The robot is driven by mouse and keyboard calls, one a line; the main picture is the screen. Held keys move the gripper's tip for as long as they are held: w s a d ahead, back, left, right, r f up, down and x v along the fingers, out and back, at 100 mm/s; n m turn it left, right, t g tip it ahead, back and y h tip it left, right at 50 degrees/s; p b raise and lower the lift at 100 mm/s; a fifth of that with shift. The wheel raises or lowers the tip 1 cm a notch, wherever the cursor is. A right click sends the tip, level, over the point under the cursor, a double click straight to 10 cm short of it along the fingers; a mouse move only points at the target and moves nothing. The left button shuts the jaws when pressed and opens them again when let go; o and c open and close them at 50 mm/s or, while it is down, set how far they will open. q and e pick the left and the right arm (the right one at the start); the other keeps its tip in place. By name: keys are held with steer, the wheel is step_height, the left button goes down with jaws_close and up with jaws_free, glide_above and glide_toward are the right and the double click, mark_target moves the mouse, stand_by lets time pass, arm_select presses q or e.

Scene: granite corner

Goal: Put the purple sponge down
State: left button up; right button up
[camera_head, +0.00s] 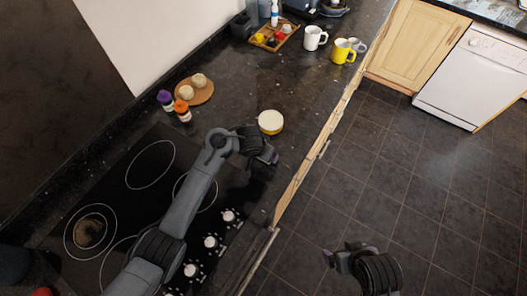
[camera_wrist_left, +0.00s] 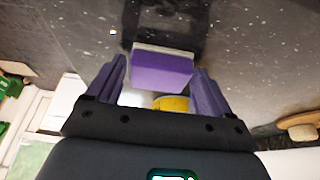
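The purple sponge (camera_wrist_left: 162,72) has a pale grey layer along one side.
White (camera_head: 315,38) and yellow mugs (camera_head: 343,51) and a tray (camera_head: 273,38) are farther back. Counter around the container is clear.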

arm_select(q)
steer(key=shift+o, duration=0.8)
